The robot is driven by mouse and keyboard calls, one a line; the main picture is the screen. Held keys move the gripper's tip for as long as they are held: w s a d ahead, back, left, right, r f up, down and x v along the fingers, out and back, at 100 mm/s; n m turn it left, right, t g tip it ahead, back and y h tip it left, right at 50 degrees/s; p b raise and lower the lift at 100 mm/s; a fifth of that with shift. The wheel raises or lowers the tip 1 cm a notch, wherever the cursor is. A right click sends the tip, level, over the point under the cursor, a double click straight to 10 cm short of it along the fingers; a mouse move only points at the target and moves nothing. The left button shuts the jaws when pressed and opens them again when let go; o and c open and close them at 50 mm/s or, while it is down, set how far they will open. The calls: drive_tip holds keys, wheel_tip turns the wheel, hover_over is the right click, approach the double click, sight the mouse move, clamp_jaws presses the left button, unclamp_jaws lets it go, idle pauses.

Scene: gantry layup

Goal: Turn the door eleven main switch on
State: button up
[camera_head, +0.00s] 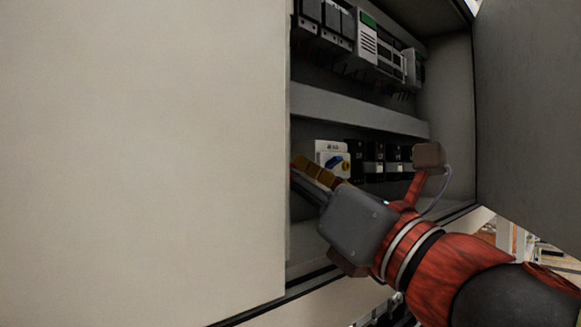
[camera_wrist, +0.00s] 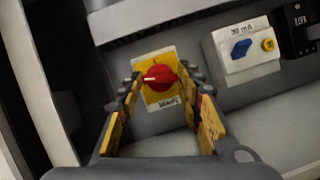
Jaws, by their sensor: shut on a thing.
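The main switch is a red rotary knob (camera_wrist: 160,78) on a yellow plate (camera_wrist: 158,57) in the wrist view. A small white mark on the knob points left in that view. The lettering on the plate is too small to read surely. My gripper (camera_wrist: 162,80) has one finger on each side of the knob and is shut on it. In the head view, my gripper (camera_head: 308,178) reaches into the open cabinet from the right. Its fingertips are close to the edge of the left panel, and the knob is hidden there.
A white breaker with a blue lever (camera_wrist: 241,48) sits right of the knob, with black breakers (camera_head: 375,160) beyond it. An upper row of devices (camera_head: 368,42) runs above a grey duct (camera_head: 355,112). A large flat panel (camera_head: 145,150) is at left, an open door (camera_head: 528,110) at right.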

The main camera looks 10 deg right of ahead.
drive_tip(key=shift+s+a+r+m+h+p, duration=0.1)
drive_tip(key=shift+m+h+p, duration=1)
drive_tip(key=shift+m, duration=1.3)
drive_tip(key=shift+s+a+r+m+h+p, duration=0.1)
drive_tip(key=shift+m+h+p, duration=1)
drive_tip(key=shift+m, duration=1.3)
drive_tip(key=o, duration=1.2)
drive_tip(key=shift+c, duration=0.2)
